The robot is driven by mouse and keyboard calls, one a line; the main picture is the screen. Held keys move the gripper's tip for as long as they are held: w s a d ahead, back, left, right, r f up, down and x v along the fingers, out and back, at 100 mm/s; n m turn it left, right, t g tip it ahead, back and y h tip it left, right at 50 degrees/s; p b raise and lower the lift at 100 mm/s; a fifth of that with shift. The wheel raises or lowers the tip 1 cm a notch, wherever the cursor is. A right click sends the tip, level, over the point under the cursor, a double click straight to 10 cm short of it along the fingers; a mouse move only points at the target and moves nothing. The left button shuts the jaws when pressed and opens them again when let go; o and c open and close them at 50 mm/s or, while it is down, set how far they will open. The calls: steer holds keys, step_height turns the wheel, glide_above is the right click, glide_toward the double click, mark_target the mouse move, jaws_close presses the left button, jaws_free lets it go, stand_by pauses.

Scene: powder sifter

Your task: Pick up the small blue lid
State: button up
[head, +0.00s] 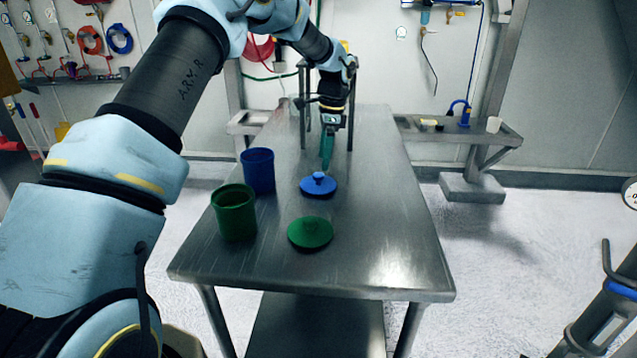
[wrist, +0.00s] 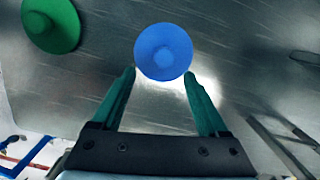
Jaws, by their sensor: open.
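The small blue lid (head: 318,186) lies flat on the metal table with its knob up, right of the blue container. In the wrist view the blue lid (wrist: 164,52) is just beyond the fingertips, centred between them. My gripper (head: 327,162) is above and slightly behind the lid in the head view, pointing down. Its two green fingers (wrist: 160,76) are spread apart with nothing between them. I cannot tell the exact height of the fingertips over the lid.
A green lid (head: 310,233) lies nearer the front, also in the wrist view (wrist: 52,24). An open blue container (head: 258,171) and an open green container (head: 234,213) stand at left on the table (head: 390,235). The table's right side is clear. A metal frame (head: 303,105) stands at the back.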

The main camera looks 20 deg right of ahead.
mark_target(318, 174)
steer(key=shift+w+a+f+p, duration=0.2)
steer(key=shift+f+p, duration=0.3)
steer(key=shift+f, duration=0.35)
steer(key=shift+w+a+f+p, duration=0.15)
steer(key=shift+f+p, duration=0.3)
steer(key=shift+f, duration=0.45)
steer(key=shift+w+a+f+p, duration=0.2)
steer(key=shift+f+p, duration=0.3)
steer(key=shift+f, duration=0.35)
steer(key=shift+c, duration=0.4)
jaws_close()
